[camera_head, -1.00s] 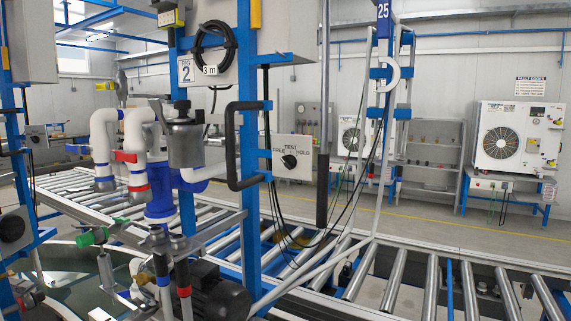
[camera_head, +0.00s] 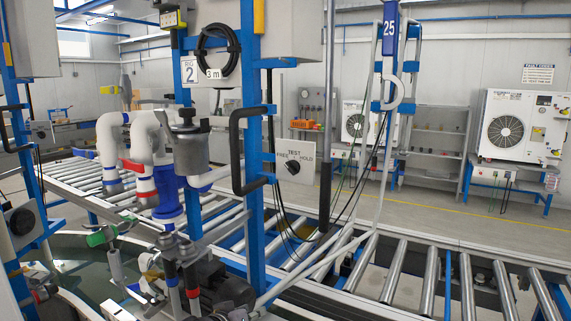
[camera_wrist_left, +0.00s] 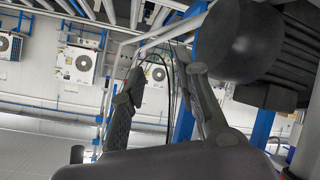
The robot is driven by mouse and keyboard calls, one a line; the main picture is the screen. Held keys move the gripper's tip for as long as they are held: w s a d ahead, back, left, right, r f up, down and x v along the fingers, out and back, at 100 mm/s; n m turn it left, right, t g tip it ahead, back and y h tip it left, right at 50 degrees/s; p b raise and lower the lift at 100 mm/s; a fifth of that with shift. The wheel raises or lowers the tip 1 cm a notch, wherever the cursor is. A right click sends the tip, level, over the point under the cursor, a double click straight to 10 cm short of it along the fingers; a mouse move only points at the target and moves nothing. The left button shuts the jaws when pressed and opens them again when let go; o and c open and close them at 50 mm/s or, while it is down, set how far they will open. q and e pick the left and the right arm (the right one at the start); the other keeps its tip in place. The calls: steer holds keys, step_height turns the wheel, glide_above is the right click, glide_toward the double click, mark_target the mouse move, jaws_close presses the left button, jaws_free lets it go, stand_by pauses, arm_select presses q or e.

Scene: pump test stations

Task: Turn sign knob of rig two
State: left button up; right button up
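Rig two carries a "2" plate (camera_head: 188,70). Its pale sign (camera_head: 308,159), reading TEST, FREE and HOLD, hangs on the right side of the blue post (camera_head: 252,150). The black sign knob (camera_head: 293,168) is at its centre; its exact angle is too small to tell. My left gripper (camera_head: 238,313) shows only slightly at the bottom edge of the head view, low beside the dark motor and well below the sign. In the left wrist view its two dark fingers (camera_wrist_left: 160,105) are spread apart with nothing between them. My right gripper is not in view.
A black handle (camera_head: 240,150) sticks out from the post, left of the sign. Thin black cables (camera_head: 283,225) hang below it. The dark motor (camera_head: 222,287) and a sloping pale bar (camera_head: 305,272) are low down. A roller conveyor (camera_head: 395,270) runs behind; open floor lies beyond.

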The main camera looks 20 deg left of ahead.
arm_select(q)
step_height(320, 180, up, 19)
steer(key=w+n+t, duration=0.2)
steer(key=t, duration=0.1)
steer(key=t+h+p, duration=0.1)
steer(key=t+h, duration=0.1)
steer(key=t, duration=0.1)
glide_toward(289, 169)
steer(key=w+p, duration=0.4)
steer(key=w, duration=0.1)
steer(key=w+p, duration=0.2)
steer(key=w, duration=0.1)
steer(key=shift+w+d+r, duration=0.15)
steer(key=shift+d+r, duration=0.05)
steer(key=shift+d, duration=0.2)
steer(key=shift+c, duration=0.5)
jaws_close()
